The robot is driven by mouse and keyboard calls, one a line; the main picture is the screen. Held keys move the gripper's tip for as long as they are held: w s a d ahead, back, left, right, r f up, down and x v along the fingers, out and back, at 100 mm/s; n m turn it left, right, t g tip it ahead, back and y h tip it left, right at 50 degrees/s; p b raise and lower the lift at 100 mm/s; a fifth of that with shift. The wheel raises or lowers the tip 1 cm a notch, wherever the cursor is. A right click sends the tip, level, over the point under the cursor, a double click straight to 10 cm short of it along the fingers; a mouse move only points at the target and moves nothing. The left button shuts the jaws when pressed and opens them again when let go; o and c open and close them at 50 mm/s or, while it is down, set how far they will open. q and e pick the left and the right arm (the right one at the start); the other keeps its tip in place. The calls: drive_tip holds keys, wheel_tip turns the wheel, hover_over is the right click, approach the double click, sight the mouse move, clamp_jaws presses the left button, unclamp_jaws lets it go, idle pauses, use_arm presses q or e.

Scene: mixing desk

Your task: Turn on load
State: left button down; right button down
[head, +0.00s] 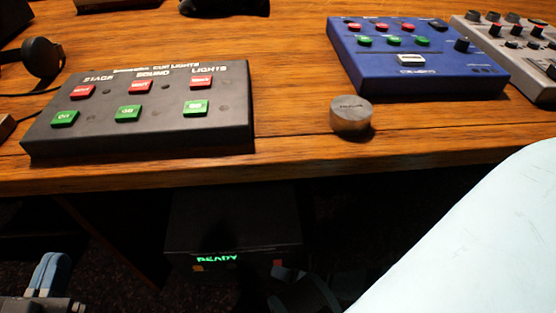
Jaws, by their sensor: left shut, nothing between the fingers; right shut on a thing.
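A black unit (235,222) stands in the shadow under the desk. Its front shows green lit text reading "READY", an orange button (198,268) at left and a red button (278,263) at right. No label reading "load" is legible. My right gripper (288,273) is low in the middle, its dark blue fingers close to the red button; contact cannot be told. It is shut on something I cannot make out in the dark. My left gripper (50,272) is shut and empty at the bottom left, away from the unit.
On the wooden desk (300,75) are a black cue-light box (150,108) with red and green buttons, a blue box (412,62), a grey mixer (525,50), a round metal piece (351,116) and headphones (42,58). The desk's front edge overhangs the unit.

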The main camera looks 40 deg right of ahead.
drive_tip(key=shift+s+r+m+h+p, duration=0.1)
drive_tip(key=shift+r+m+h+p, duration=0.2)
drive_tip(key=shift+r+m+p, duration=0.45)
drive_tip(key=m+p, duration=0.1)
drive_tip(key=m+g+p, duration=0.1)
drive_tip(key=shift+r+m+h, duration=0.25)
drive_tip(key=shift+m+h, duration=0.05)
drive_tip(key=shift+m, duration=0.05)
drive_tip(key=shift+r+m+g+p, duration=0.45)
drive_tip(key=shift+m+p, duration=0.25)
drive_tip(key=shift+m, duration=0.4)
drive_tip(key=shift+d+m, duration=0.1)
drive_tip(key=shift+m, duration=0.2)
use_arm(q)
drive_tip(key=shift+s+d+r+n+g+y+p, duration=0.25)
drive_tip(key=shift+s+d+r+n+p, duration=0.15)
drive_tip(key=shift+s+n, duration=0.45)
drive_tip(key=shift+s+d+r+n+g+y+p, duration=0.3)
drive_tip(key=shift+s+n, duration=0.2)
drive_tip(key=shift+n, duration=0.55)
use_arm(e)
drive_tip(key=shift+w+r+m+g+h, duration=0.2)
drive_tip(key=shift+m+g+h, duration=0.1)
drive_tip(key=shift+m+g, duration=0.35)
use_arm(q)
drive_tip(key=shift+f, duration=0.15)
use_arm(e)
drive_tip(key=c, duration=1.5)
unclamp_jaws()
